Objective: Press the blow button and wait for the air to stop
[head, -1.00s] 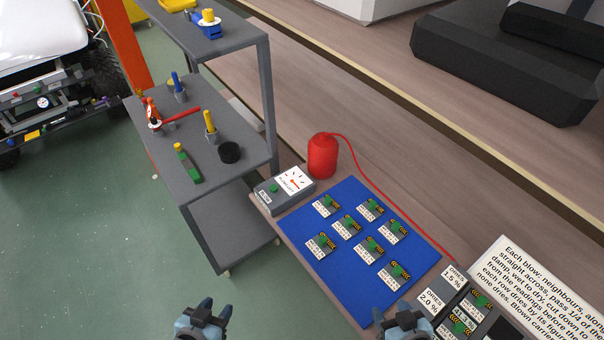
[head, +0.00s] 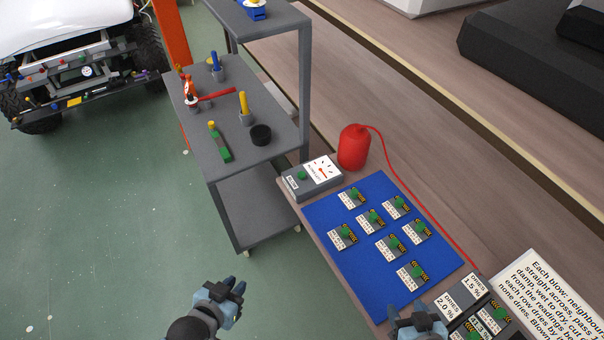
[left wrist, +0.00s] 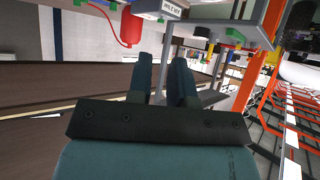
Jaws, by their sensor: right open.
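The grey blow box (head: 294,187) stands at the far left corner of the blue mat (head: 335,260). Its top carries a green button (head: 302,175) and a white dial (head: 322,169). A red canister (head: 353,147) with a red hose stands behind it. My left gripper (head: 232,290) is open and empty, over the floor in front of the cart, well short of the box. In the left wrist view its two fingers (left wrist: 162,80) are apart with nothing between; the box (left wrist: 160,9) shows at the top. My right gripper (head: 415,315) is open near the mat's front edge.
Several small labelled cards with green parts (head: 370,222) lie on the mat. A dark rack (head: 470,315) and a printed sign (head: 545,285) are at right. A grey cart (head: 240,110) with tools stands left of the box. Floor between cart and left gripper is clear.

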